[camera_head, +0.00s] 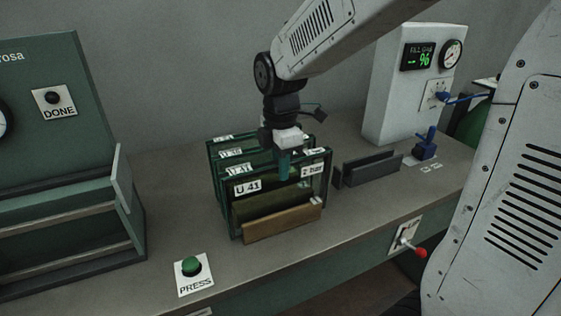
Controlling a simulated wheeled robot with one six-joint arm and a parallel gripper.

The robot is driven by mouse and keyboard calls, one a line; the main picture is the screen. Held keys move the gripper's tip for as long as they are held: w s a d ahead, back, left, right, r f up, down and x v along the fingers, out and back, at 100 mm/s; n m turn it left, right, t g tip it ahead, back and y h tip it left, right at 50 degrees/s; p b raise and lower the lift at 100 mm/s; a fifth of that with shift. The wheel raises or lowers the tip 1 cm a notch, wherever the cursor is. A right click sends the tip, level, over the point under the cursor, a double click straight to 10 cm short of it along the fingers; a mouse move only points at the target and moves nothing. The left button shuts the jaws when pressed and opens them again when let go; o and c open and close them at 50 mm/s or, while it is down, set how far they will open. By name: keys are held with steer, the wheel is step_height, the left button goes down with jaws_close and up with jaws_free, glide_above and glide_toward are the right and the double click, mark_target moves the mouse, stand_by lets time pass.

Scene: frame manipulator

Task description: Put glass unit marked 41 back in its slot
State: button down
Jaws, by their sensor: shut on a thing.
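The glass unit marked U 41 (247,198) is a dark-framed upright pane, the front one in a row of similar units. It carries a second white label at its top right. My gripper (285,168) points down at its top edge and is shut on it, between the two labels. The lower part of the unit is behind the tan front rail of the rack (282,223), so I cannot tell how its bottom edge sits in the slot.
Other labelled units (222,153) stand close behind. A dark grey slotted holder (371,168) is just right. A white gauge box (413,85) and blue fitting (426,147) stand further right. A green button (191,265) is front left, a green machine (60,165) far left.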

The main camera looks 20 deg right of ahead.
steer(key=shift+f, duration=0.25)
stand_by(0.7)
steer(key=c, duration=1.2)
jaws_free()
step_height(320, 180, up, 8)
steer(key=shift+f, duration=0.1)
steer(key=shift+s+f+m, duration=0.15)
steer(key=shift+m, duration=0.45)
steer(key=shift+s+f+m, duration=0.1)
steer(key=shift+m, duration=0.5)
steer(key=s+d+f+m+t, duration=0.1)
steer(key=s+d+m, duration=0.2)
steer(key=s+m, duration=1.2)
steer(key=s, duration=0.6)
steer(key=shift+s+f+m, duration=0.2)
steer(key=shift+s+m, duration=0.05)
steer(key=shift+m, duration=0.05)
